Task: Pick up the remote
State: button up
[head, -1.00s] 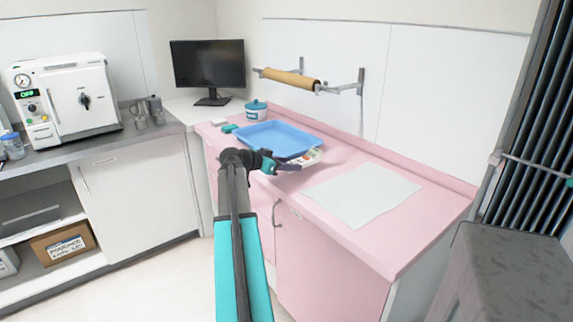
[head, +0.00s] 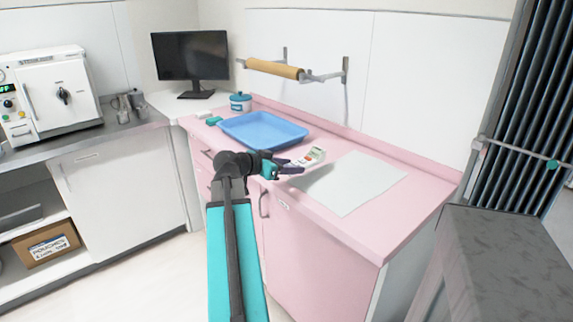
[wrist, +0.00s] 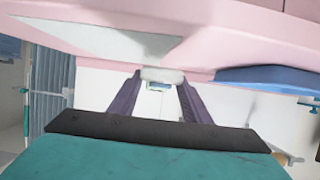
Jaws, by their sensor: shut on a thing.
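The remote (head: 312,156) is pale with small coloured buttons. It is at the tips of my gripper (head: 296,166), over the front part of the pink counter, right of the blue tray. In the wrist view the pale end of the remote (wrist: 162,75) sits between the two dark fingers of my gripper (wrist: 160,84), which are shut on it. The fingers hide part of the remote in the head view. I cannot tell the exact gap between the remote and the counter.
The blue tray (head: 262,131) lies on the pink counter (head: 372,226), with a white sheet (head: 358,184) to the right. A teal-lidded jar (head: 240,102) stands behind the tray. A paper roll (head: 273,68) is on the wall. A grey block (head: 500,255) stands at the right.

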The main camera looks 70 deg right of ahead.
jog(key=shift+s+a, duration=0.25)
jog(key=shift+s, duration=0.05)
dwell(0.5)
